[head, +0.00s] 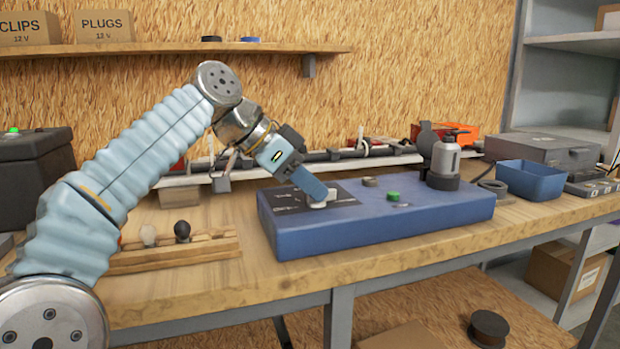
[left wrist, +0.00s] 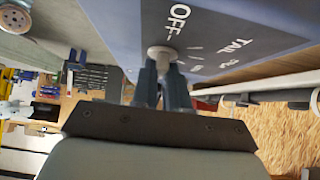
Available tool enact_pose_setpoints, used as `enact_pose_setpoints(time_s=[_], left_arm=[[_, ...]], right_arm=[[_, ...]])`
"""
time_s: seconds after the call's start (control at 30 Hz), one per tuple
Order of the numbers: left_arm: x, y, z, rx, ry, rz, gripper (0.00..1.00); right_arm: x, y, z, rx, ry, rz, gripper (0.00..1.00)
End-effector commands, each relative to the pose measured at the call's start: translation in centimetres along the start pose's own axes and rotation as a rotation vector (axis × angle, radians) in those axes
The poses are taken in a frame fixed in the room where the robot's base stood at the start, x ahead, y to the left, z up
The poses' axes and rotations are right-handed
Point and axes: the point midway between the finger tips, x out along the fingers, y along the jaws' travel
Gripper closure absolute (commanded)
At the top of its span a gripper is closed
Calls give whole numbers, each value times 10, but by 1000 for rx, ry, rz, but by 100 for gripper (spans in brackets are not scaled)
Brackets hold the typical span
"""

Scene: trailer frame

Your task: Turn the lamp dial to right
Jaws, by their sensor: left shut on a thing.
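The lamp dial (head: 324,202) is a pale knob on a dark labelled plate (head: 345,193), set in the left part of a blue box (head: 400,233) on the bench. My left gripper (head: 318,195) reaches down to the dial from the upper left and is shut on it. In the left wrist view the dial (left wrist: 160,53) sits between the two fingertips of my left gripper (left wrist: 162,68). The words OFF and TAIL show on the plate near it, with short tick marks. The dial's pointer is hard to make out. My right gripper is not in view.
A green button (head: 393,196) and a grey cylinder (head: 445,160) stand on the box. A blue bin (head: 530,182) is at the right. A wooden rack (head: 180,250) with small knobs lies at the left. A dark rail with cables runs behind.

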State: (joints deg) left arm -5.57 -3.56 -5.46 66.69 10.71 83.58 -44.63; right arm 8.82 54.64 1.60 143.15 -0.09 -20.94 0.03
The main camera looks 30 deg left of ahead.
Motion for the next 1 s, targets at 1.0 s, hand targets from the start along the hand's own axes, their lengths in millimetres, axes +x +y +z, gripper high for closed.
enact_pose_setpoints(time_s=[1.0], left_arm=[[-4, 0, 1, 9, -6, 13, 61]], right_arm=[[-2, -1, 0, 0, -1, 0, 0]])
